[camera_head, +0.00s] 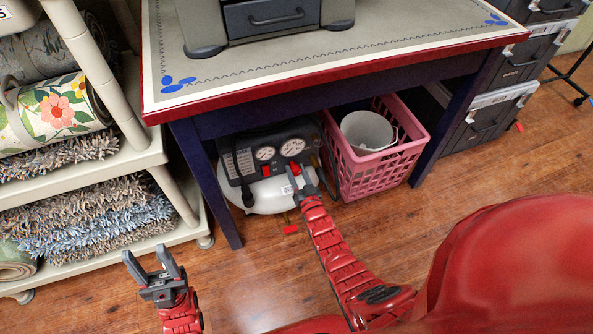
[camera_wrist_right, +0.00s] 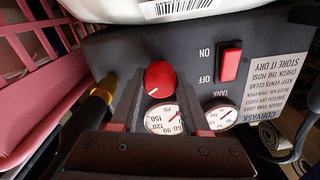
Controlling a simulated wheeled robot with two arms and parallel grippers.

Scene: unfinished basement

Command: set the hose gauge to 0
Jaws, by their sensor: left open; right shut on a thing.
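The compressor (camera_head: 239,160) with a dark panel and white tank stands on the floor under the table. A red knob (camera_wrist_right: 160,76) sits beside a round dial (camera_wrist_right: 165,118), partly hidden by my gripper; its label is hidden. Its needle reading is too small to tell. A second dial (camera_wrist_right: 222,117), labelled TANK, and a red ON/OFF switch (camera_wrist_right: 230,63) are beside it. In the head view the two dials show as the left dial (camera_head: 265,153) and right dial (camera_head: 293,147). My right gripper (camera_head: 296,172) is shut on the red knob. My left gripper (camera_head: 148,256) is open and empty above the floor.
The table (camera_head: 310,58) overhangs the compressor, with a dark leg (camera_head: 207,185) at left. A pink basket (camera_head: 372,174) holding a white bucket (camera_head: 367,131) stands close at right. A shelf with rolled rugs (camera_head: 100,225) is at left.

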